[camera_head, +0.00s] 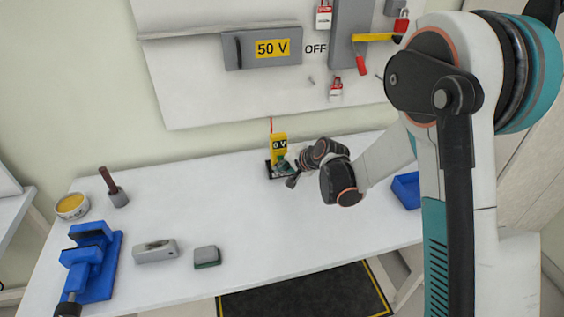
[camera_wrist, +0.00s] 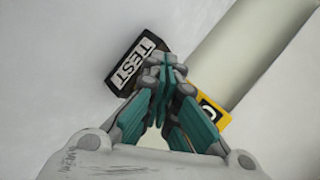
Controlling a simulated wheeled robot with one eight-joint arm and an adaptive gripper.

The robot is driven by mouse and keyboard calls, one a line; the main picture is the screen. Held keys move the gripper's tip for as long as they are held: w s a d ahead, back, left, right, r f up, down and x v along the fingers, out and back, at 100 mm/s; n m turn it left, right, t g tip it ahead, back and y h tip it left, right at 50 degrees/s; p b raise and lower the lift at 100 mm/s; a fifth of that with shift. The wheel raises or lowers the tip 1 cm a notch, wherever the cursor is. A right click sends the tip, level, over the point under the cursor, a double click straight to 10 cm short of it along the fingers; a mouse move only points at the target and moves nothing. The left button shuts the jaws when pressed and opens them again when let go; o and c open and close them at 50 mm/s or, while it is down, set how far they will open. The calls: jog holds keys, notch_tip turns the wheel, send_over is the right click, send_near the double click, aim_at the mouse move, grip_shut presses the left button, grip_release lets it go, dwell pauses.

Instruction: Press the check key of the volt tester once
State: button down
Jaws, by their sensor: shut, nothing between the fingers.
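The volt tester (camera_head: 279,141) is a yellow upright unit on the bench against the wall side, with a dark display reading "0 V" and a thin red probe above it. A dark base shows around its foot. In the wrist view a yellow corner of it (camera_wrist: 222,122) shows right of my fingers, and a black block marked TEST (camera_wrist: 136,66) lies just left of the fingertips. My gripper (camera_head: 284,165) is shut and empty, right in front of the tester; its fingertips also show in the wrist view (camera_wrist: 165,66). The check key is not clearly visible; I cannot tell whether the fingertips touch anything.
The white bench (camera_head: 240,222) is clear in front of the tester. A blue vise (camera_head: 92,262), a grey block (camera_head: 155,250) and a smaller block (camera_head: 207,256) stand at left. A blue bin (camera_head: 406,190) sits behind my arm. A panel marked 50 V (camera_head: 262,50) hangs above.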

jog(key=shift+s+d, duration=0.2)
jog(key=shift+s, duration=0.3)
jog(key=shift+s+d, duration=0.15)
jog(key=shift+s, duration=0.35)
jog(key=shift+s+d+b, duration=0.25)
jog(key=shift+s+d, duration=0.05)
jog(key=shift+s, duration=0.5)
jog(key=shift+s+d+b, duration=0.2)
jog(key=shift+s+d, duration=0.05)
jog(key=shift+s, duration=0.55)
jog(key=shift+s+d+b, duration=0.25)
jog(key=shift+s+d, duration=0.05)
jog(key=shift+s, duration=0.5)
jog(key=s+d+r+n+h, duration=0.5)
jog(key=s+d+r, duration=0.95)
jog(key=s, duration=0.35)
jog(key=s+d+r+n+h, duration=0.1)
jog(key=s+d, duration=0.4)
jog(key=s, duration=0.5)
jog(key=shift+s+n+h, duration=0.3)
jog(key=shift+n, duration=0.3)
